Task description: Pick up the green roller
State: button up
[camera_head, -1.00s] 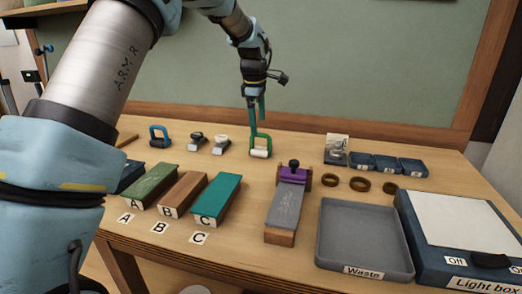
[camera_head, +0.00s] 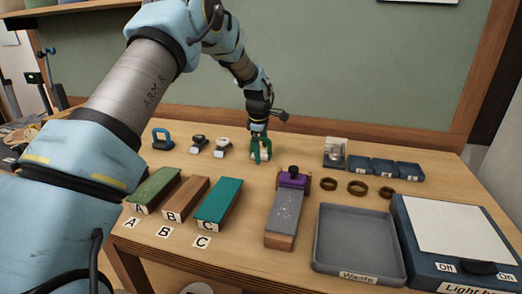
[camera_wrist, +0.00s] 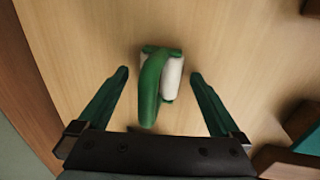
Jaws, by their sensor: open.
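The green roller has a green frame and handle and a white cylinder. In the wrist view the green roller (camera_wrist: 153,85) lies on the table between the two fingers, with clear gaps on both sides. My gripper (camera_wrist: 158,75) is open, its green fingers either side of the roller's handle and not touching it. In the head view my gripper (camera_head: 261,152) is down at the roller near the back of the table. There the fingers largely hide the roller, and I cannot separate the two greens clearly.
A blue roller (camera_head: 162,139) and two small clamp-like tools (camera_head: 198,144) stand to the left. Blocks A, B and C (camera_head: 218,204) are in front. A purple-clamped grey block (camera_head: 284,205), brown rings (camera_head: 357,188), the waste tray (camera_head: 358,277) and a light box (camera_head: 450,230) are to the right.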

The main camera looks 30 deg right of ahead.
jog(key=shift+c, duration=0.2)
jog(key=c, duration=1.4)
jog(key=shift+c, duration=0.2)
jog(key=shift+r, duration=0.1)
notch_tip(320, 180, up, 28)
jog(key=b, duration=0.4)
